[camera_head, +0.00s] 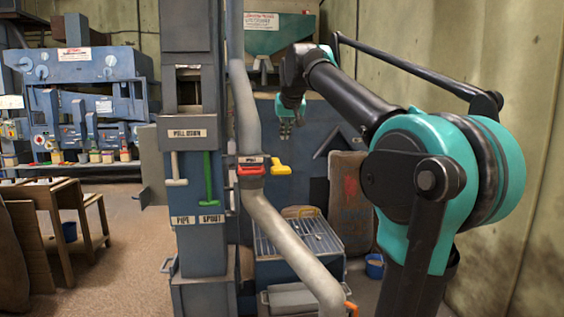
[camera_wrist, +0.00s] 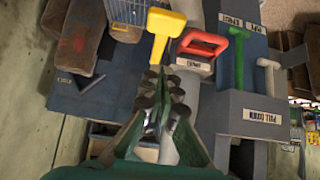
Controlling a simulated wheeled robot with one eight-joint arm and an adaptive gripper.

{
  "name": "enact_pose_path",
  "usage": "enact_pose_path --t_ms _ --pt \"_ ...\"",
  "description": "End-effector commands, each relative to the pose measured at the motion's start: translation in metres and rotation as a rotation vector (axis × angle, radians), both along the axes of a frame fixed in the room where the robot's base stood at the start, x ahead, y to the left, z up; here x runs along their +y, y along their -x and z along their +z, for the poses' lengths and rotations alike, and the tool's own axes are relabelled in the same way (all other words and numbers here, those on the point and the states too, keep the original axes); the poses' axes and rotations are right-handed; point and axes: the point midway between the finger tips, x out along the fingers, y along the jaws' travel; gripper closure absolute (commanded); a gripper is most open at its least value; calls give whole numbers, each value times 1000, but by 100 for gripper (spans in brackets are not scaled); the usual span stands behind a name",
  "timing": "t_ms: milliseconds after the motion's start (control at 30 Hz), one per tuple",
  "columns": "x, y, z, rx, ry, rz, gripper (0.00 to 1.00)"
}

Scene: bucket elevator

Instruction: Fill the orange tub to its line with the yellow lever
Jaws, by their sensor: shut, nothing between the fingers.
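The yellow lever (camera_head: 280,168) sticks out to the right of the red handle, beside the grey pipe. In the wrist view, where labels appear upside down, the yellow lever (camera_wrist: 165,30) is at the top, just beyond my fingertips. My gripper (camera_head: 286,131) is above the lever in the head view, pointing down. It is shut and empty, and its fingers (camera_wrist: 161,80) show a small gap in the picture to the lever. I cannot make out the orange tub; only a small orange piece (camera_head: 351,309) shows by the pipe's lower end, and I cannot tell what it is.
A red handle (camera_head: 250,170) sits close left of the yellow lever. A green handle (camera_head: 208,180) and a white handle (camera_head: 177,170) hang on the blue column. The grey pipe (camera_head: 285,240) slants down right. A blue bucket (camera_head: 374,267) stands on the floor at right.

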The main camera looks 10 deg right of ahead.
Motion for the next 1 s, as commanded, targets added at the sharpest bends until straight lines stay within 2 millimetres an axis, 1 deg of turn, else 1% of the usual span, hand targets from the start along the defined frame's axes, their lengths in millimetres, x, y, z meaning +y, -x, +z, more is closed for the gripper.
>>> enact_pose_path --t_ms 200,367,833,900,1000 --pt "0 -1 -2 1 0 0 100" --pt "0 -12 -12 1 0 0 100" --pt "0 -74 -74 1 0 0 100" --pt "0 -71 -86 1 0 0 100" --pt "0 -71 -99 1 0 0 100"
